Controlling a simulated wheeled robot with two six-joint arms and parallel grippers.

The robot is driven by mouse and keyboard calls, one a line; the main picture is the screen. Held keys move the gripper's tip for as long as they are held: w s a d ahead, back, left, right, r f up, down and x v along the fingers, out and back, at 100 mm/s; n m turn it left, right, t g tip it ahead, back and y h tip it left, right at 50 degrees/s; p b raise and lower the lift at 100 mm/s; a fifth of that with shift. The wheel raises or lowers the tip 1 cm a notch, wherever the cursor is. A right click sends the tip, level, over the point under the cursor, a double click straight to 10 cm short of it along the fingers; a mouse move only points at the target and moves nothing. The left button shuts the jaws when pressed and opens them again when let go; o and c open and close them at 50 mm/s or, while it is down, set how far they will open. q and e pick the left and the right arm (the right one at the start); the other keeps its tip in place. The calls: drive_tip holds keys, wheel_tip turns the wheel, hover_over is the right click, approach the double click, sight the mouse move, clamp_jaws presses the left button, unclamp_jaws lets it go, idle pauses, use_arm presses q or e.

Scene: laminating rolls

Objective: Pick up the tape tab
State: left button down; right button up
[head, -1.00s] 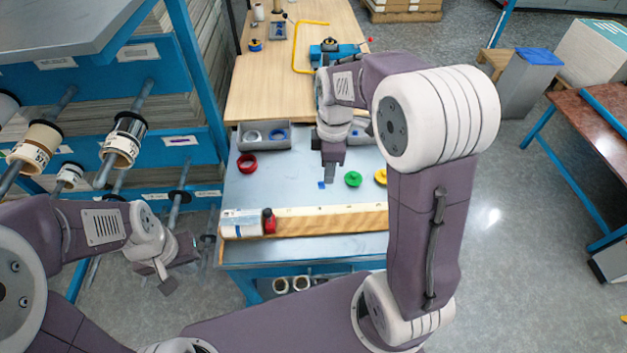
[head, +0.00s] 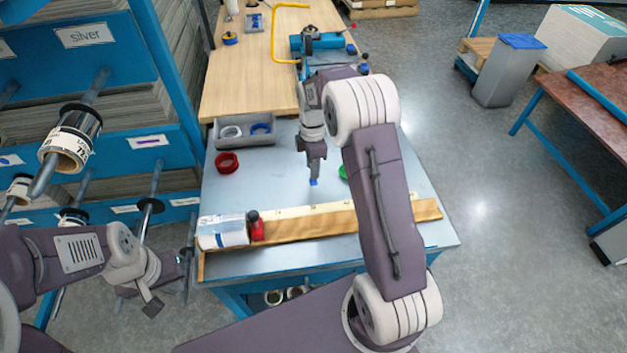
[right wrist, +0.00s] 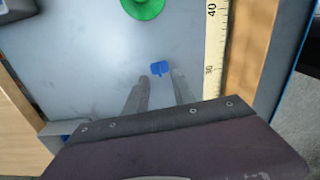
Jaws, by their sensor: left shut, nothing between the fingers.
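The tape tab is a small blue piece (head: 313,182) on the grey bench top. It also shows in the right wrist view (right wrist: 159,68), just ahead of and between the fingertips. My right gripper (head: 315,175) points down at the tab, its fingers apart and empty in the right wrist view (right wrist: 160,77). I cannot tell how high the fingertips are above the bench. My left gripper (head: 153,308) is shut and empty, away from the bench at the lower left.
A green disc (right wrist: 143,5) lies near the tab. A wooden strip with a measuring scale (head: 345,222) runs along the bench front, with a white roll (head: 222,232) and a red bottle (head: 257,229) at its left. A red ring (head: 227,163) and a grey bin (head: 245,131) are farther back.

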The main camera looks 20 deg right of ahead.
wheel_tip(320, 180, down, 4)
drive_tip(key=shift+w+f, duration=0.15)
drive_tip(key=shift+f, duration=0.05)
drive_tip(key=shift+r, duration=0.1)
drive_tip(key=shift+c, duration=1.2)
clamp_jaws()
drive_tip(key=shift+r, duration=0.55)
wheel_tip(320, 180, up, 3)
drive_tip(key=shift+r, duration=0.1)
drive_tip(key=s+d+r, duration=0.6)
drive_tip(key=s+d, duration=0.1)
drive_tip(key=s, duration=0.2)
drive_tip(key=shift+s+d+r, duration=0.15)
drive_tip(key=shift+s+r, duration=0.05)
drive_tip(key=shift+r, duration=0.1)
